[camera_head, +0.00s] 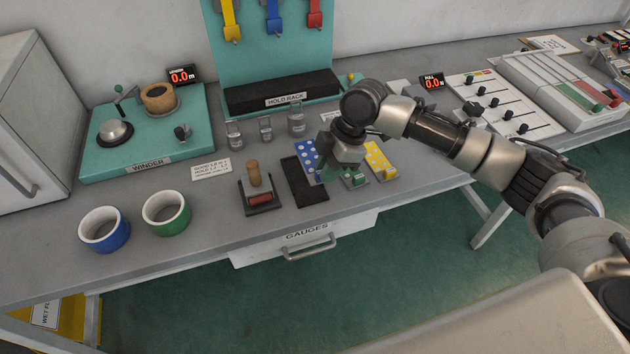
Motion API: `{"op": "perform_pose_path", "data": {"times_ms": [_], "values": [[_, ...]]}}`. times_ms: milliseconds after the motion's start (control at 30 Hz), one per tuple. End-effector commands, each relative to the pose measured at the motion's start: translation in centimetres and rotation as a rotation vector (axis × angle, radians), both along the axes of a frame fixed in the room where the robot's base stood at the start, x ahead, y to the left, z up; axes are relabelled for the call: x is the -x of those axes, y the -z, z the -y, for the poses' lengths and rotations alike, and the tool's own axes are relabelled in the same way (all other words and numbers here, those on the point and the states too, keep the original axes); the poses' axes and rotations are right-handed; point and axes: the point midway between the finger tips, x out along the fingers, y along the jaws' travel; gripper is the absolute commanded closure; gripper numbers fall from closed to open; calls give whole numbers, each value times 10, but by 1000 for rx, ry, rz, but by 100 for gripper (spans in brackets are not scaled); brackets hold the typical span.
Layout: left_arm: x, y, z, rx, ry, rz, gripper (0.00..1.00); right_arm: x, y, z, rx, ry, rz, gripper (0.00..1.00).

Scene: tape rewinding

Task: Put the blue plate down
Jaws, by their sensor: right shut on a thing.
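The blue plate (306,153) has white dots and stands out just left of my right gripper (323,172). My right gripper is shut on it above the workbench, beside a dark flat tray (302,187). The gripper hides part of the plate, and I cannot tell whether its lower edge touches anything. My left gripper is out of view.
A dark stand with a wooden knob (254,176) is left of the tray. The bench front (218,224) has clear room.

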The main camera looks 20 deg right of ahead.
Motion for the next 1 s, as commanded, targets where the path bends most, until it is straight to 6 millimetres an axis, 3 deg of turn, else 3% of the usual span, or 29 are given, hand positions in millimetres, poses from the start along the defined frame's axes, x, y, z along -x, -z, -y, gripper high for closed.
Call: {"op": "perform_pose_path", "data": {"times_ms": [200, 567, 900, 933, 1000], "values": [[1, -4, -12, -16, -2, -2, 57, -6, 12, -21, 0, 0, 2, 100], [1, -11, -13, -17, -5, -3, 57, -6, 52, -21, 1, 1, 1, 100], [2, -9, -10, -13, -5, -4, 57, -6, 56, -21, 0, 1, 2, 100], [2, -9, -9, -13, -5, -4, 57, -6, 57, -21, 1, 0, 1, 80], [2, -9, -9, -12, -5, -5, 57, -6, 56, -21, 1, 0, 1, 69]]}}
